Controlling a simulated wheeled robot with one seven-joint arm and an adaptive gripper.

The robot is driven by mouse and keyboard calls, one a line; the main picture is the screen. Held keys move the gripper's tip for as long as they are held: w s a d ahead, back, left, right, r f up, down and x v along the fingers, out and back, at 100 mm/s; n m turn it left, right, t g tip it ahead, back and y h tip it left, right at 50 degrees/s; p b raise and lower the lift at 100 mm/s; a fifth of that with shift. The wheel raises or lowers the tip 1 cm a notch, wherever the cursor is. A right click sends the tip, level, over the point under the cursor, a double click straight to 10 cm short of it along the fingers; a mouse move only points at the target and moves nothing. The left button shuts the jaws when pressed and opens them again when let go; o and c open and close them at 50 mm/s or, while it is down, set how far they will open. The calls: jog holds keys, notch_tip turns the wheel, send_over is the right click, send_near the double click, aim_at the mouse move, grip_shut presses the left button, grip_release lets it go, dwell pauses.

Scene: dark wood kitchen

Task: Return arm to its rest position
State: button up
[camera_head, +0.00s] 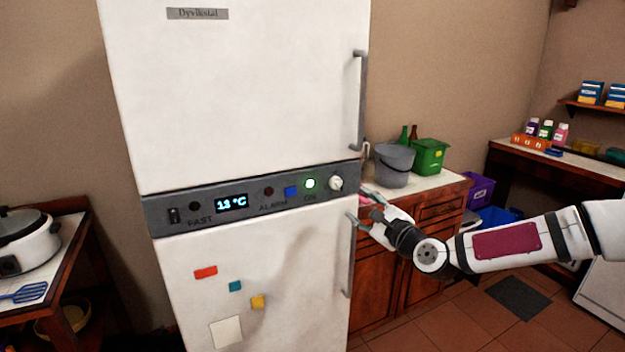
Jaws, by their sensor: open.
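My gripper (364,222) is at the end of my white arm, which reaches in from the right edge. It is in front of the cabinet, right by the fridge's lower door handle (352,262). The gripper is open and small in view; I see nothing held in it. I cannot tell whether its fingers touch the handle. The white fridge (250,95) has its upper and lower doors shut. Its control panel (250,200) shows 13 °C and a lit green button.
A wooden cabinet (432,215) behind my arm bears a grey bucket (393,168) and a green bin (430,157). A purple bin (480,190) and a blue bin (498,217) stand beyond. A white cooker (25,243) is at left. Tiled floor (450,325) below my arm is clear.

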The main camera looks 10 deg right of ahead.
jog(key=s+a+f+n+g+h, duration=0.2)
jog(key=s+a+f+n+g, duration=0.4)
jog(key=s+f+n+g, duration=0.45)
jog(key=s+d+r+n+h, duration=0.1)
jog(key=s+r+n, duration=0.3)
jog(key=s, duration=0.6)
jog(key=s+d+r+n+g+h, duration=0.1)
jog(key=s+r+n, duration=0.3)
jog(key=s+r, duration=0.5)
jog(key=s+d+r+n+h, duration=0.1)
jog(key=s+r+n, duration=0.3)
jog(key=s, duration=0.8)
notch_tip(320, 180, up, 2)
jog(key=shift+s+r+h, duration=0.2)
jog(key=shift+r+h, duration=0.05)
jog(key=shift+h, duration=0.15)
jog(key=shift+d, duration=0.1)
